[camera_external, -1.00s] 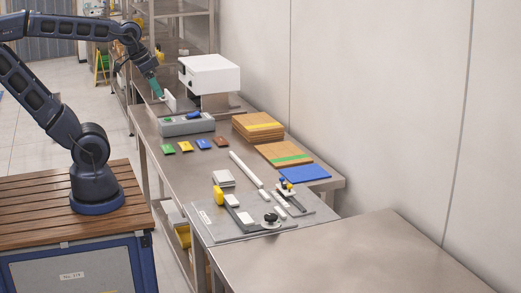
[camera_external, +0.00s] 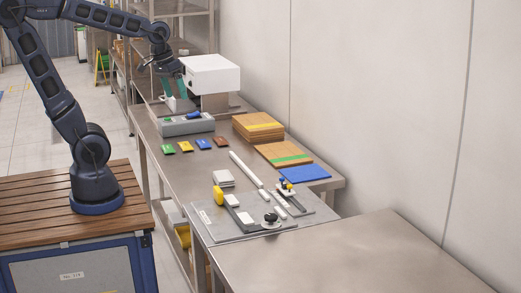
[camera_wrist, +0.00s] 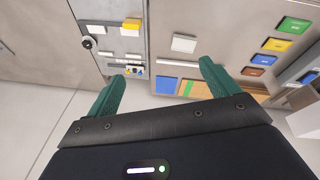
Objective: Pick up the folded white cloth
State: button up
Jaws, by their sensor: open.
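The folded white cloth (camera_external: 223,178) lies as a small flat pale stack on the steel table, just behind the grey board. In the wrist view it shows as a pale square (camera_wrist: 184,43), ahead of and between my two green fingers. My gripper (camera_external: 176,100) is open and empty, its fingers pointing down near the white machine at the far end of the table. It is well apart from the cloth. The spread fingers also show in the wrist view (camera_wrist: 160,70).
A grey fixture board (camera_external: 225,225) with a yellow knob lies in front of the cloth. Coloured packets (camera_external: 203,144), a grey box (camera_external: 186,125), wooden boards (camera_external: 257,127) and a blue sheet (camera_external: 304,173) share the table. A white machine (camera_external: 211,74) stands beside my gripper.

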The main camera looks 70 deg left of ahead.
jog(key=w+a+f+n+g+h, duration=0.1)
jog(key=w+a+f+n, duration=0.15)
jog(key=w+f, duration=0.3)
jog(key=w+a+f+n+g+h, duration=0.1)
jog(key=w+a+f+n, duration=0.1)
jog(key=w+f+n, duration=0.3)
jog(key=n+g+h, duration=0.1)
jog(key=n, duration=0.5)
send_near(224, 174)
jog(key=f, duration=0.1)
jog(key=d+f, duration=0.1)
jog(key=f, duration=0.1)
jog(key=shift+w+f+h, duration=0.1)
jog(key=shift+f+h, duration=0.2)
jog(key=shift+s+x, duration=0.15)
jog(key=shift+x, duration=1.2)
jog(key=shift+s+x, duration=0.1)
jog(key=shift+x, duration=1.25)
jog(key=shift+d, duration=0.1)
jog(key=shift+f, duration=0.25)
jog(key=c, duration=1.1)
jog(key=shift+o, duration=0.2)
jog(key=shift+r, duration=0.1)
